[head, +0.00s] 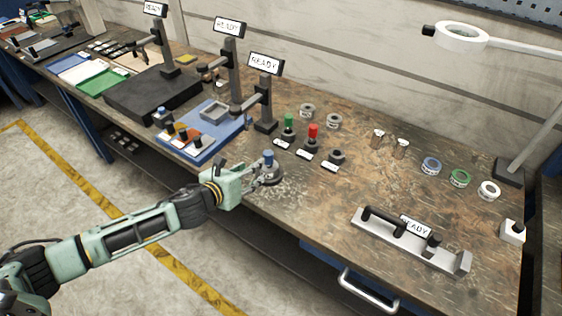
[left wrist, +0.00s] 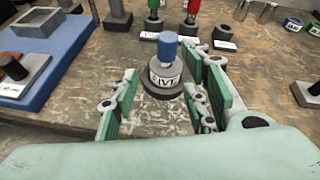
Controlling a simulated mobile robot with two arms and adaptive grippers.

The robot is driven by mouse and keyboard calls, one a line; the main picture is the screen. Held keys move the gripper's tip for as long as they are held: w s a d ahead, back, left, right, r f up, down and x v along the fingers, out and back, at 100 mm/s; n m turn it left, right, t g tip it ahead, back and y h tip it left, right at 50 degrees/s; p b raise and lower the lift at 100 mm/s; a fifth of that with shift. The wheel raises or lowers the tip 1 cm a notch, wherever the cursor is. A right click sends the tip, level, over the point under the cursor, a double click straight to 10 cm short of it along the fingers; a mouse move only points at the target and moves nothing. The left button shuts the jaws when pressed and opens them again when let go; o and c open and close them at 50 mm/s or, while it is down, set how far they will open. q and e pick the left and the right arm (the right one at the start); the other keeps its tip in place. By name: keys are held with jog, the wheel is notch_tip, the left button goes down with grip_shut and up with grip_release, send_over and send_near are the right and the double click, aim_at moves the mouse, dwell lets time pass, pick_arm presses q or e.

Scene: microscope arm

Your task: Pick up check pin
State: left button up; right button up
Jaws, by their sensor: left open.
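A blue-topped pin (head: 268,157) stands upright in a round dark grey base near the front edge of the workbench. In the left wrist view the blue-topped pin (left wrist: 168,46) carries a white label on its base; the label is not clearly legible. My left gripper (head: 256,174) is at this pin. In the left wrist view my left gripper (left wrist: 162,82) is open, with green-padded fingers on either side of the base and no clear contact. A green pin (head: 289,121) and a red pin (head: 313,131) stand in dark labelled holders behind. My right gripper is out of view.
An empty dark holder (head: 338,156) is right of the red pin. A blue tray (head: 226,133) lies to the left, beside stands with READY signs. A grey fixture with black handle (head: 395,243) lies to the right. Tape rolls (head: 431,165) are at the back right.

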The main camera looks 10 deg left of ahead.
aim_at(269, 164)
pick_arm(q)
jog(key=w+d, duration=0.1)
jog(key=w, duration=0.1)
jog(key=w+m+p, duration=0.1)
jog(key=w, duration=0.1)
jog(key=w+d+f+m, duration=0.1)
jog(key=w, duration=0.1)
jog(key=shift+w+d+f+p, duration=0.1)
jog(key=shift+w+d+p, duration=0.1)
jog(key=shift+d+p, duration=0.1)
jog(key=shift+w+d+f, duration=0.15)
jog(key=shift+w+f, duration=0.1)
jog(key=shift+w, duration=0.2)
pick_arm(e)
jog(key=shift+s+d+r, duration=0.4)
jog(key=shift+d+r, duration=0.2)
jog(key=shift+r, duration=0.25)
pick_arm(q)
jog(key=shift+f, duration=0.1)
grip_shut()
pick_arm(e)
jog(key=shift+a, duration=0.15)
